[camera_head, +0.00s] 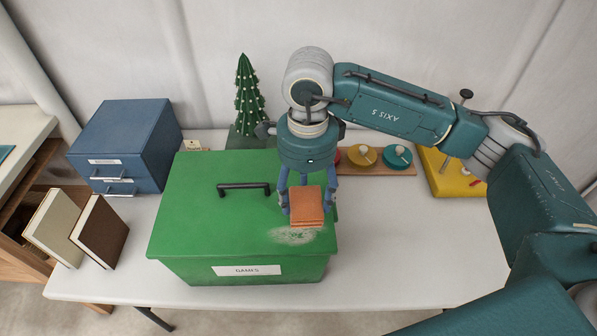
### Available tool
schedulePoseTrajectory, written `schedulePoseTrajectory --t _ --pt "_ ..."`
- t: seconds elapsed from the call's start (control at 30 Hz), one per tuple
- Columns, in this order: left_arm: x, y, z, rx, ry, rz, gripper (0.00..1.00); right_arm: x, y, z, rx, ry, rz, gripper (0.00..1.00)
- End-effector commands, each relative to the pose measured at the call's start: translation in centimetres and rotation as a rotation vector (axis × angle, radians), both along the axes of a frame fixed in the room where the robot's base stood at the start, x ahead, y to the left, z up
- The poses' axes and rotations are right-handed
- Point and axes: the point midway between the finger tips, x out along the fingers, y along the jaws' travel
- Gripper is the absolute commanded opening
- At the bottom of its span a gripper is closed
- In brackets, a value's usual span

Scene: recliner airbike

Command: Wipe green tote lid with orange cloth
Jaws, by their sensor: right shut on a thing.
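The green tote (190,268) stands on the white table, with its green lid (205,205) on top and a black handle (244,187) in the lid's middle. A pale dusty smudge (292,236) lies on the lid's front right part. My right gripper (306,203) is shut on the folded orange cloth (307,208) above the lid's right side, just behind the smudge. I cannot tell whether the cloth touches the lid. A label reading GAMES is on the tote's front. My left gripper is not in view.
A blue drawer box (130,135) stands at the left, with two books (100,232) upright in front of it. A small green tree (248,95), a board with coloured knobs (380,160) and a yellow block (450,175) stand behind. The white table (410,245) is clear at right.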

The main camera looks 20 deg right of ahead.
Motion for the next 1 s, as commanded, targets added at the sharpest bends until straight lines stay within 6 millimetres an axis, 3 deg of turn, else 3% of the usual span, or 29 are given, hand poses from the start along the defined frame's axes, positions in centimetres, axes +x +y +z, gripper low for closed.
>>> schedulePoseTrajectory --t 0.13,0.4,0.5,0.63,0.8,1.0 --pt "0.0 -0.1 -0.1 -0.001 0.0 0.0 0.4 -0.1 0.0 -0.5 0.0 0.002 0.002 0.41" --pt "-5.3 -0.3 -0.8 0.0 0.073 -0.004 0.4 -0.1 0.0 -2.4 0.0 0.001 0.002 0.41" --pt "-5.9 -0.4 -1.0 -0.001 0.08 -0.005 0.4 0.0 0.0 -3.0 0.0 0.0 0.002 0.41" --pt "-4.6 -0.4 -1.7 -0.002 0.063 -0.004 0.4 0.3 0.0 -3.2 0.001 -0.001 0.002 0.41" --pt "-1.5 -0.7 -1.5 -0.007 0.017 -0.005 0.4 0.5 0.0 -3.0 0.0 -0.001 0.002 0.41" --pt "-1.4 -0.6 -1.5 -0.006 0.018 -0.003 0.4 0.5 0.0 -3.0 0.0 0.0 0.002 0.41"
